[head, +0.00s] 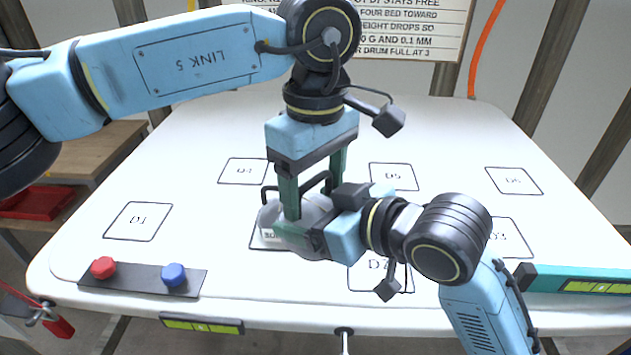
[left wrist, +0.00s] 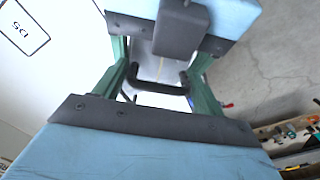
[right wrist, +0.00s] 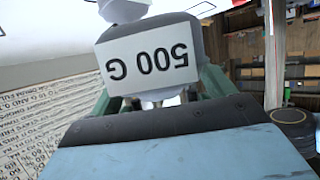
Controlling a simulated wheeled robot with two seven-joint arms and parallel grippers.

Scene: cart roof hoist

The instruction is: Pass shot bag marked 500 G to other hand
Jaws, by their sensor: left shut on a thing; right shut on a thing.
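The shot bag (right wrist: 190,35) is grey, with a pale label that reads 500 G upside down in the right wrist view. In the head view the bag (head: 315,212) is mostly hidden behind both grippers. My left gripper (head: 315,188) points down from above and is shut on the bag's black handle (left wrist: 160,88). My right gripper (head: 305,232) comes in from the right and is shut on the bag's body, below the left one. Both grippers hold the bag at once, above the white table.
A pale grey lump (head: 266,216), perhaps another bag, stands left of the held bag. The white table (head: 200,240) has marked squares, with D1, D4, D5 and D6 clear. A plate with red (head: 103,267) and blue (head: 173,274) knobs lies front left.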

